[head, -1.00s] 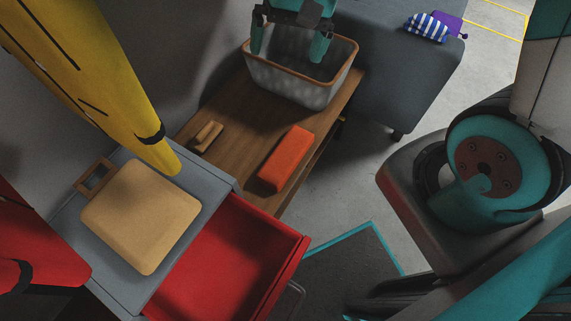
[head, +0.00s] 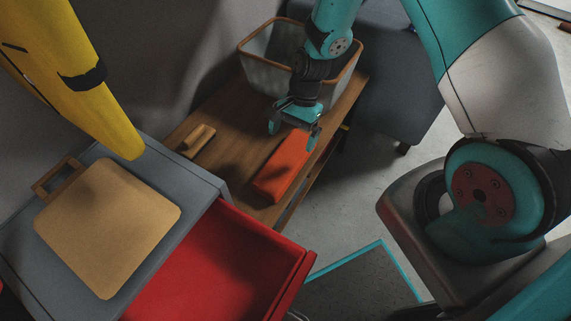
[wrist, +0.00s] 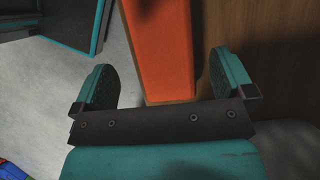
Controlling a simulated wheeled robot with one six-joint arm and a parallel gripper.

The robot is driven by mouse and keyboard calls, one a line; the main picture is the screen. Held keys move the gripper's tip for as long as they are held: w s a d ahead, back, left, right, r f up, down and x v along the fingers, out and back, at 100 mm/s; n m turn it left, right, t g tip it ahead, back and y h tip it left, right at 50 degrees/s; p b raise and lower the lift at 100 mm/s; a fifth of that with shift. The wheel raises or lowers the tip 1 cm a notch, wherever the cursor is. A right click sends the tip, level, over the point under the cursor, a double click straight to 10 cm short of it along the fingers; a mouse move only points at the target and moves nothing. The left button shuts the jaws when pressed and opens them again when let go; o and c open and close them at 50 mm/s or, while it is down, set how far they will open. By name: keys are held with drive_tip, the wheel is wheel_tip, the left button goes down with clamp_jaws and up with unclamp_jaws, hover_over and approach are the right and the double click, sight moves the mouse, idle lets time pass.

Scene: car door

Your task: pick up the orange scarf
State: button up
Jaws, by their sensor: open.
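The orange scarf (head: 278,175) is a folded, block-like bundle lying on the wooden bench (head: 222,160). My gripper (head: 293,137) is over its far end, fingers pointing down, with nothing held. In the wrist view the scarf (wrist: 160,45) runs up between the two spread fingers of my gripper (wrist: 163,65). Bare gaps show on both sides of it. The far end of the scarf is partly hidden by my gripper in the head view. I cannot tell how high the fingertips are above it.
A basket with a wooden rim (head: 247,45) stands behind my gripper on the bench. A small wooden object (head: 197,140) lies to the left. A red open drawer (head: 215,265) and a cutting board (head: 105,225) on a grey cabinet are in front.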

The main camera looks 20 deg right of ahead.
sight(286, 158)
drive_tip(key=b+x, duration=0.1)
drive_tip(key=x, duration=0.7)
drive_tip(key=shift+w+a+b, duration=0.1)
drive_tip(key=shift+w+b, duration=0.05)
drive_tip(key=shift+b, duration=0.25)
drive_tip(key=c, duration=0.7)
